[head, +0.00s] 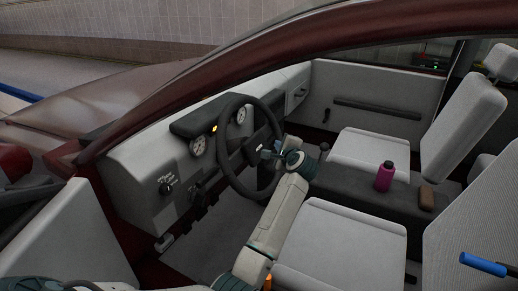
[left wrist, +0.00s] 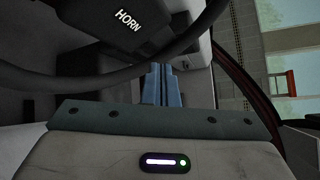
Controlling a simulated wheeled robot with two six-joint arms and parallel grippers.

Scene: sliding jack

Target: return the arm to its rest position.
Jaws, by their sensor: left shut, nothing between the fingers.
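My left arm (head: 275,215) reaches into the car cabin over the driver's seat. My left gripper (head: 267,154) is in front of the steering wheel (head: 223,152), close to its right side in the head view. In the left wrist view the blue fingers (left wrist: 158,84) lie together, shut and empty. I cannot tell whether the fingers touch the wheel. My right gripper is not in view.
A pink bottle (head: 384,178) and a brown object (head: 426,199) stand on the console between the seats. A blue-handled item (head: 483,264) is at right. The car's dark red frame (head: 280,45) arches above.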

